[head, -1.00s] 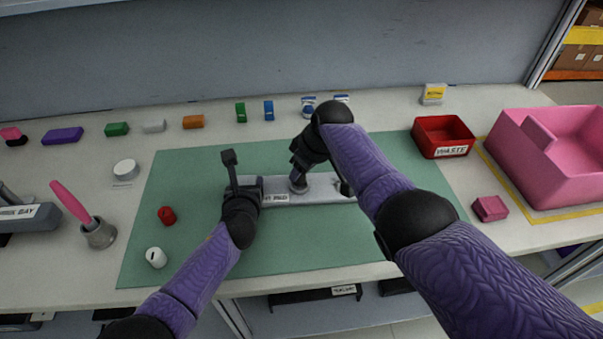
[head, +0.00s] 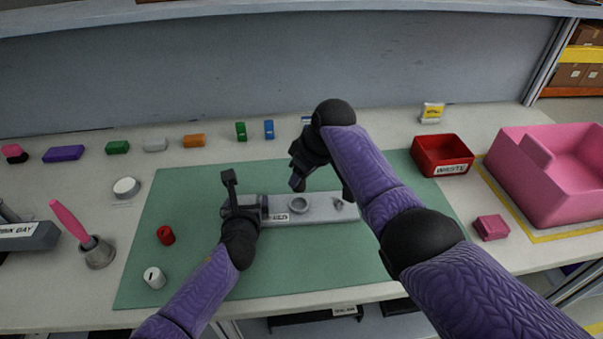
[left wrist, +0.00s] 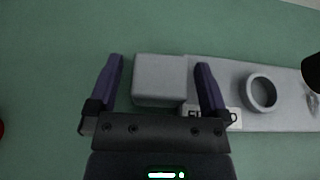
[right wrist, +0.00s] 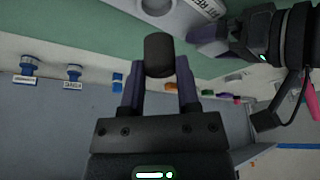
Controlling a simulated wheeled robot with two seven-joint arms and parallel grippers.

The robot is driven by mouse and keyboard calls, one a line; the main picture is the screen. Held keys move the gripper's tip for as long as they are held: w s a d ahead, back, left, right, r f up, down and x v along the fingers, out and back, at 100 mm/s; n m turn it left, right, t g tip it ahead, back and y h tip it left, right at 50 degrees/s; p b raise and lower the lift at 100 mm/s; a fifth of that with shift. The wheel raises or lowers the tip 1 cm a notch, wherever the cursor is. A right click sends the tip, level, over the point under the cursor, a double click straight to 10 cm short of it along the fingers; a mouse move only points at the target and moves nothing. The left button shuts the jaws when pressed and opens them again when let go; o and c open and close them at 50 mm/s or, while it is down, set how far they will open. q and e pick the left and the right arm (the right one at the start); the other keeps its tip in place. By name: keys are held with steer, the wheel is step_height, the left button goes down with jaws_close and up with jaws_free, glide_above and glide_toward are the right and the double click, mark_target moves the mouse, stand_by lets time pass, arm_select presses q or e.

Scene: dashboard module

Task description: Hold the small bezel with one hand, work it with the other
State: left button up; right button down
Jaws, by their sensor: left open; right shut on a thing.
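A long grey bar with a white label (head: 325,210) lies on the green mat. It has a raised block (left wrist: 160,80) at its left end and a raised ring (head: 298,205). I cannot tell which part is the small bezel. My left gripper (head: 243,206) is open low over the left end; its fingers (left wrist: 160,80) stand on either side of the block, with a gap at the left finger. My right gripper (right wrist: 160,85) is shut on a dark cylinder (right wrist: 159,55). In the head view this gripper (head: 299,180) is above and behind the ring, apart from it.
A red waste bin (head: 442,156) and a pink bin (head: 555,185) stand at the right, with a pink block (head: 491,228) in front. A red piece (head: 165,235) and white cylinder (head: 154,277) stand on the mat's left. Small coloured blocks line the back. The mat's front is clear.

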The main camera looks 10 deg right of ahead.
arm_select(q)
steer(key=v, duration=1.2)
steer(key=shift+s+d, duration=0.1)
steer(key=shift+f, duration=0.1)
